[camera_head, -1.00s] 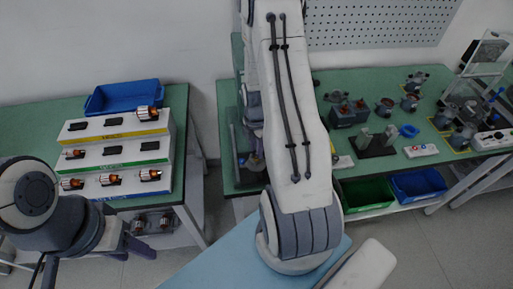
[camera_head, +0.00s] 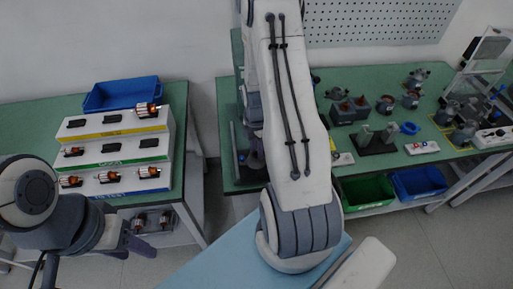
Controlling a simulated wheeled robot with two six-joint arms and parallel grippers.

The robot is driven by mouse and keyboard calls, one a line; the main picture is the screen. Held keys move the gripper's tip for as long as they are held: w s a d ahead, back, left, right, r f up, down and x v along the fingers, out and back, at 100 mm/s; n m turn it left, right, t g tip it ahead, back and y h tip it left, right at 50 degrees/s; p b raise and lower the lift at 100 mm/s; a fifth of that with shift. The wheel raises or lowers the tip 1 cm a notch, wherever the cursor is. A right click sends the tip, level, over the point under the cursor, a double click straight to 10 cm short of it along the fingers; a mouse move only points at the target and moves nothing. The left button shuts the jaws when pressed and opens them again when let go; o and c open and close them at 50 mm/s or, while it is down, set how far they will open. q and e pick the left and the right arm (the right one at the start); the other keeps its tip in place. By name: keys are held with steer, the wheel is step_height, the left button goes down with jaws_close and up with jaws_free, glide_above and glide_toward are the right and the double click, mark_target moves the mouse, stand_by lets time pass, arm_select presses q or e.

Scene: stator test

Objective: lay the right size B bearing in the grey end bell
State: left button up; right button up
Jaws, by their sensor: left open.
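My left gripper (camera_head: 137,243) is at the lower left, in front of the left bench's stepped rack. It is open, with nothing seen between its fingers. My right arm fills the middle of the view. Its dark far end (camera_head: 252,158) hangs behind the white arm link, low over the left end of the right bench. Its fingers are mostly hidden, so its state is unclear. Several small grey and copper motor parts (camera_head: 411,100) stand on the right bench (camera_head: 445,90). I cannot pick out the grey end bell or the size B bearing among them.
The rack (camera_head: 118,150) holds dark pieces and copper rotors. A blue bin (camera_head: 121,93) stands behind it. A dark fixture (camera_head: 375,142) and a blue ring (camera_head: 409,128) are on the right bench. Green (camera_head: 367,193) and blue (camera_head: 418,183) bins sit below its front edge.

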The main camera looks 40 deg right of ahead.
steer(key=o, duration=0.3)
steer(key=shift+r, duration=0.1)
step_height(320, 180, up, 10)
steer(key=shift+w+r+b, duration=0.1)
steer(key=shift+b, duration=0.65)
stand_by(0.4)
